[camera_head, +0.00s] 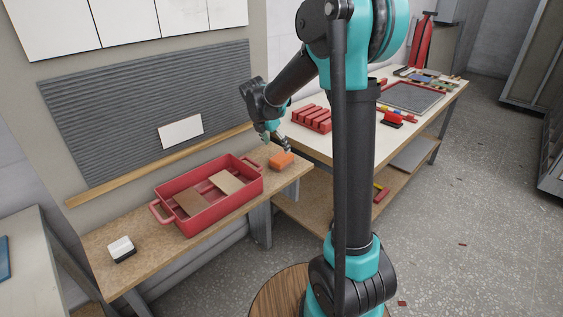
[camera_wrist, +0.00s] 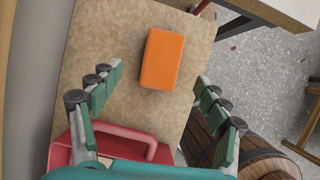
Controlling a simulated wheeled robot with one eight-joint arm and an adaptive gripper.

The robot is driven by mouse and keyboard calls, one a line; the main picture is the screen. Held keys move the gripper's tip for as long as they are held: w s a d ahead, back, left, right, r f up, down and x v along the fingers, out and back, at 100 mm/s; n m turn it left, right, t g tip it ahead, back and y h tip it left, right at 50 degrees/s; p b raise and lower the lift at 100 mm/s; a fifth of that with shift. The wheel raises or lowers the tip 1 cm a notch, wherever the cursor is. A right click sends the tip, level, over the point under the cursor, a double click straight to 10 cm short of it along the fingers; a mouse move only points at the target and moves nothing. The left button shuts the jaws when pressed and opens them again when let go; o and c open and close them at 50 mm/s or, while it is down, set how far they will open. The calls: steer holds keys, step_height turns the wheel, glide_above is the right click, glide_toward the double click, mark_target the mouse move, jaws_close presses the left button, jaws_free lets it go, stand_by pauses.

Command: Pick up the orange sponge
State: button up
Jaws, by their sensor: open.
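The orange sponge (camera_head: 281,160) lies at the right end of the narrow wooden bench (camera_head: 140,266) in the head view. In the wrist view the sponge (camera_wrist: 162,59) lies flat on the bare bench top, a little ahead of my fingertips. My gripper (camera_head: 276,142) is just above and beside the sponge in the head view. In the wrist view my gripper (camera_wrist: 160,82) is open and empty, with one finger on each side of the sponge's line and no visible contact.
A red tray (camera_head: 208,217) with flat tan pieces stands left of the sponge; its handle (camera_wrist: 125,138) lies close under my fingers. A white-and-black block (camera_head: 121,248) is farther left. A table with red racks (camera_head: 312,118) adjoins at right. A wooden barrel (camera_wrist: 245,145) stands beside the bench.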

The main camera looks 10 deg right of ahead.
mark_target(281, 157)
steer(key=x, duration=0.8)
steer(key=shift+s, duration=0.1)
steer(key=shift+f, duration=0.25)
stand_by(0.5)
steer(key=shift+c, duration=0.4)
steer(key=c, duration=1.1)
steer(key=shift+r, duration=0.1)
step_height(281, 157, up, 20)
steer(key=shift+r, duration=0.2)
